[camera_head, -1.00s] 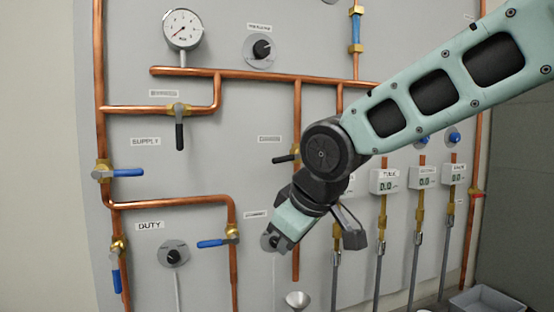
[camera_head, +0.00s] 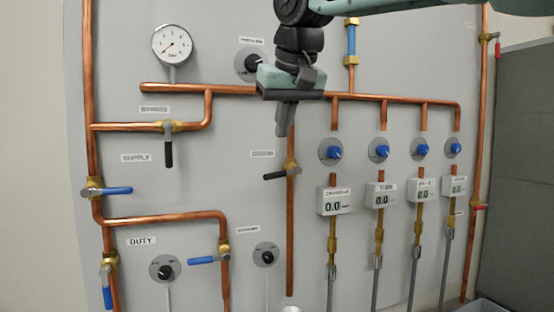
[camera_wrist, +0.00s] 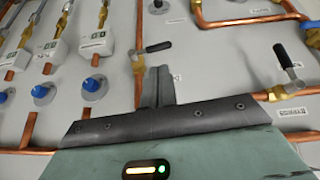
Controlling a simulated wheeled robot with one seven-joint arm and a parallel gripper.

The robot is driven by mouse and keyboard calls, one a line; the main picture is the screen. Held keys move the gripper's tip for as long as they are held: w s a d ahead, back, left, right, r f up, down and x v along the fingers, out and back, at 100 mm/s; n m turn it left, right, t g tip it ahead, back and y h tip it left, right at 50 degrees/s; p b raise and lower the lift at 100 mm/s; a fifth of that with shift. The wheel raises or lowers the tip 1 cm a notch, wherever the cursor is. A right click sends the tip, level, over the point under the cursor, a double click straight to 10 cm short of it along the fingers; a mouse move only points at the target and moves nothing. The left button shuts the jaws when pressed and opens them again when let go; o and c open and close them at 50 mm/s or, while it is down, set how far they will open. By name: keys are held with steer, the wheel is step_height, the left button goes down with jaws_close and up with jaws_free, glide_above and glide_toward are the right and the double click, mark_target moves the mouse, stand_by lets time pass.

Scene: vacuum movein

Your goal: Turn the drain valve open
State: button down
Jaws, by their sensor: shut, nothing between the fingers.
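The drain valve (camera_head: 291,167) is a brass body on a vertical copper pipe, beside a blurred label that seems to read DRAIN. Its black lever (camera_head: 275,176) points left, across the pipe. In the wrist view the valve (camera_wrist: 138,60) shows just beyond the fingertips, with its lever (camera_wrist: 159,46) pointing right. My gripper (camera_head: 281,132) is shut and empty, fingers pointing down, above the valve in the head view. The closed fingers also show in the wrist view (camera_wrist: 158,72). I see no contact with the lever.
A horizontal copper pipe (camera_head: 230,89) runs behind my gripper. A black-levered bypass valve (camera_head: 168,128) and blue-levered valves (camera_head: 92,191) are on the left. Blue knobs (camera_head: 382,150) and flow meters (camera_head: 380,194) stand in a row on the right. A selector dial (camera_head: 265,256) sits below.

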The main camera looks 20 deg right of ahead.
mark_target(276, 173)
steer(key=p+x, duration=0.2)
steer(key=x, duration=0.7)
steer(key=shift+w+d, duration=0.15)
steer(key=shift+w, duration=0.05)
steer(key=shift+p, duration=0.3)
